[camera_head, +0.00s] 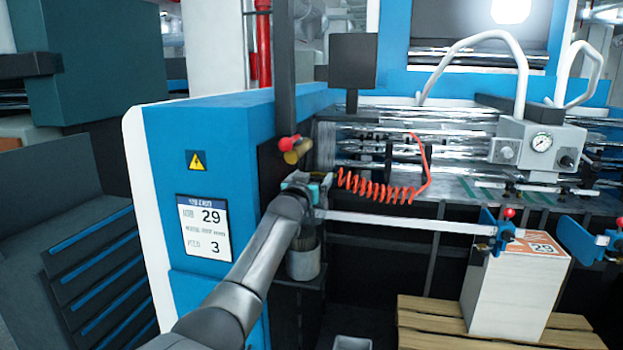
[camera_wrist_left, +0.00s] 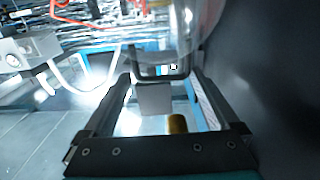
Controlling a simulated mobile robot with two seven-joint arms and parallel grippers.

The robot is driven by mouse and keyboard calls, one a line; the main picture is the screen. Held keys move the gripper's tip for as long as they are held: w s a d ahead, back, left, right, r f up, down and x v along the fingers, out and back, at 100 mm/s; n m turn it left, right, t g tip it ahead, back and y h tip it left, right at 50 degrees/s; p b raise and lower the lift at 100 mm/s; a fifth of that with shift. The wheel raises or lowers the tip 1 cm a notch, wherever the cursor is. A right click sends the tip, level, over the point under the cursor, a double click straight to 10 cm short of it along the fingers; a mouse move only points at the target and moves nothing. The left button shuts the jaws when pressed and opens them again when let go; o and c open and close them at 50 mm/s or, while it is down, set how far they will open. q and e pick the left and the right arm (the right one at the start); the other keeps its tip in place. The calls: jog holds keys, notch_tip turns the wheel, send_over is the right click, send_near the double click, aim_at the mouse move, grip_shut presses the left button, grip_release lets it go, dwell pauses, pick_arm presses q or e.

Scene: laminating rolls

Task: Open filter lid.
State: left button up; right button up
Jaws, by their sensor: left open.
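My left gripper (camera_head: 310,184) reaches up to the dark side of the blue machine, just below a brass fitting (camera_head: 297,153) with a red knob (camera_head: 288,143). In the left wrist view its two fingers (camera_wrist_left: 163,76) stand wide apart, with no object clamped between them. Past and between them show a grey block (camera_wrist_left: 155,100) and a brass-coloured cylinder (camera_wrist_left: 177,124). A clear rounded part (camera_wrist_left: 190,28) hangs close above the fingers. I cannot tell which part is the filter lid; it may be hidden by the gripper. My right gripper is in neither view.
A grey cylindrical cup (camera_head: 303,263) sits below my left wrist. A coiled red hose (camera_head: 370,188) hangs just right of the gripper. A metal bar (camera_head: 400,222) runs rightward from there. A white box (camera_head: 510,290) stands on a wooden pallet (camera_head: 430,335) at lower right.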

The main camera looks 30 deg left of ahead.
pick_arm(q)
jog(key=shift+s+f, duration=0.1)
jog(key=shift+v, duration=1.2)
jog(key=b+v, duration=0.1)
jog(key=v, duration=1.1)
jog(key=shift+s+d, duration=0.2)
jog(key=shift+s, duration=0.1)
